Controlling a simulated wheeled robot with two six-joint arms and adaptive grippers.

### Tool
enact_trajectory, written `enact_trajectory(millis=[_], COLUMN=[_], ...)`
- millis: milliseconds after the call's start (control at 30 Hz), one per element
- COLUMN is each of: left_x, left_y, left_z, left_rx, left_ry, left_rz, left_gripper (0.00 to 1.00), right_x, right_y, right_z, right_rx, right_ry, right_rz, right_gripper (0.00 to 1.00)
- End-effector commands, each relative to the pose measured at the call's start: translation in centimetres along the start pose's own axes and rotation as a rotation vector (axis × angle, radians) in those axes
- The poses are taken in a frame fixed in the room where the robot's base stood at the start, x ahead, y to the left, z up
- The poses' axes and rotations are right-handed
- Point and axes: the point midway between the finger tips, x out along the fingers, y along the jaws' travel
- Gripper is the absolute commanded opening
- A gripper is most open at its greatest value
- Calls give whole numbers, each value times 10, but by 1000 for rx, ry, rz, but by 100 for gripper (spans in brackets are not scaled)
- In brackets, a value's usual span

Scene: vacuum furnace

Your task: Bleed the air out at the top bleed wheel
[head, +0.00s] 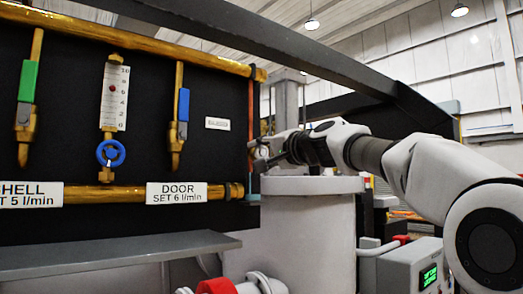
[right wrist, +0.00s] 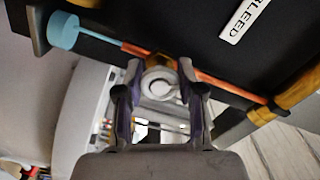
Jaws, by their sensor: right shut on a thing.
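My right gripper (head: 258,157) reaches in from the right to the thin red tube at the right edge of the black panel. In the right wrist view its two fingers (right wrist: 160,92) are closed on the sides of a small round pale grey wheel, the bleed wheel (right wrist: 160,82). A brass fitting (right wrist: 156,62) shows just behind the wheel, on the red tube (right wrist: 215,84). The BLEED label (right wrist: 245,19) is on the panel beside it; it also shows in the head view (head: 217,123). In the head view the wheel is hidden by the gripper. My left gripper is not in view.
A light blue cup-like end (right wrist: 63,30) sits at one end of the tube. Brass pipes, a flow gauge (head: 115,97) with a blue wheel (head: 110,153), and green (head: 27,82) and blue (head: 184,105) lever valves fill the panel. A grey cylinder (head: 310,225) stands below my right arm.

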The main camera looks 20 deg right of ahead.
Motion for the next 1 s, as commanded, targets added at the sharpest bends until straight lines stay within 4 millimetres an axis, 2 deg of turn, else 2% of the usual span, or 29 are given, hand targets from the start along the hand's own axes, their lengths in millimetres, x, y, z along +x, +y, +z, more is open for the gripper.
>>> enact_trajectory(millis=[533, 1000], left_x=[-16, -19], left_y=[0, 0], left_z=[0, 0], left_rx=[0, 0], left_ry=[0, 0], left_rz=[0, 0], left_gripper=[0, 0], right_x=[-1, -1], right_y=[-4, -4], right_z=[-2, -2], right_rx=[470, 625], right_ry=[4, 4], right_rz=[-6, -8], right_gripper=[3, 3])
